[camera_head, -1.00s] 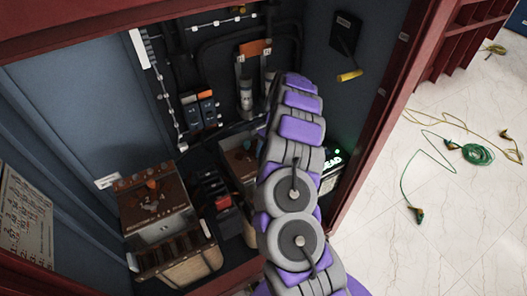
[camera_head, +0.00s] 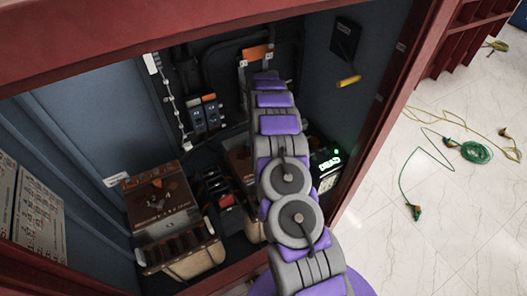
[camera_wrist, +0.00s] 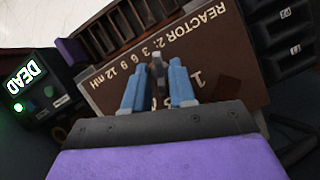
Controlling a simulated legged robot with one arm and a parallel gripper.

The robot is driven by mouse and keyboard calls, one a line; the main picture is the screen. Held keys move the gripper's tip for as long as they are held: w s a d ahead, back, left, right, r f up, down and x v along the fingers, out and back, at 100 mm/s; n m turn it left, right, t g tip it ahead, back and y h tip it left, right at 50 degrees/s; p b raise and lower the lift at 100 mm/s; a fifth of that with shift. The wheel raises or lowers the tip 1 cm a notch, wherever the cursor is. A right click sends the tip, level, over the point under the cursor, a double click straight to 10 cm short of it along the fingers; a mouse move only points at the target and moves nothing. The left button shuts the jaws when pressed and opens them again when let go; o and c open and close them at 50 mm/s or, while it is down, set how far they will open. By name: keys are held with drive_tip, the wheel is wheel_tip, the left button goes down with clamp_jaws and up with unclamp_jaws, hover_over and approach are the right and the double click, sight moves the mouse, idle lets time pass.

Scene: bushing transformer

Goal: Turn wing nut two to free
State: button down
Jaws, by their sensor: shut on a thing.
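In the wrist view, my gripper (camera_wrist: 157,88) has its two blue fingers on either side of a small grey-brown wing nut (camera_wrist: 157,70) and is shut on it. The nut sits above the brown top plate of a box printed "REACTOR 2: 3 6 9 12 mH" (camera_wrist: 200,45). The fingers hide part of the numbers on the plate. In the head view, this reactor (camera_head: 238,150) is mostly hidden behind my arm, and so is my gripper.
Another brown reactor box (camera_head: 160,210) stands to the left. Black and red parts (camera_head: 222,195) sit between the boxes. A device with a green "DEAD" display (camera_head: 328,165) stands to the right. The red cabinet frame (camera_head: 385,110) borders the opening. Cables (camera_head: 474,152) lie on the floor outside.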

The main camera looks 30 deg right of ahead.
drive_tip(key=shift+n+h, duration=0.3)
drive_tip(key=shift+n, duration=0.5)
drive_tip(key=shift+p, duration=0.3)
drive_tip(key=c, duration=1.2)
unclamp_jaws()
drive_tip(key=shift+c, duration=0.2)
drive_tip(key=p+v, duration=1.3)
drive_tip(key=v, duration=0.4)
